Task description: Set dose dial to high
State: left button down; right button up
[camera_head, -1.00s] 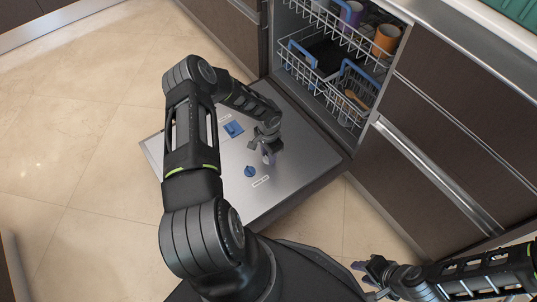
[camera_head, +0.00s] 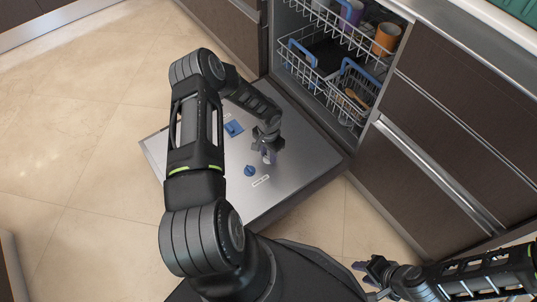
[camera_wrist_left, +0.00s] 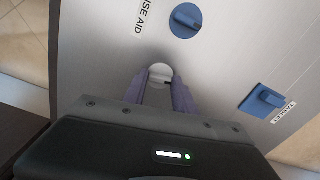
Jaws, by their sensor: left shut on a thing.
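A small pale round knob (camera_wrist_left: 160,73), which looks like the dose dial, sits on the lowered steel door panel (camera_head: 300,158). My left gripper (camera_head: 268,156) is over the panel. In the left wrist view its purple fingers (camera_wrist_left: 160,86) are shut on the pale knob, one on each side. The fingers and hand hide part of the knob, and I cannot read its setting. My right gripper (camera_head: 364,273) is at the lower right, off the panel, with its fingers apart and empty.
A blue rinse-aid knob (camera_head: 250,171) and a blue square tablet latch (camera_head: 234,129) sit on the panel near the left gripper. The dishwasher racks (camera_head: 335,75) with cups stand behind. Brown drawers (camera_head: 440,150) stand to the right. Tiled floor lies open at left.

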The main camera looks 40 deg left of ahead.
pick_arm(q)
jog(key=n+b, duration=0.2)
jog(key=n, duration=0.4)
jog(key=shift+w, duration=0.1)
jog(key=n+b, duration=0.1)
jog(key=n, duration=0.3)
jog(key=shift+n, duration=0.4)
jog(key=n, duration=0.5)
jog(key=shift+n, duration=0.3)
jog(key=n, duration=0.5)
jog(key=shift+n, duration=0.3)
jog(key=c, duration=1)
grip_release()
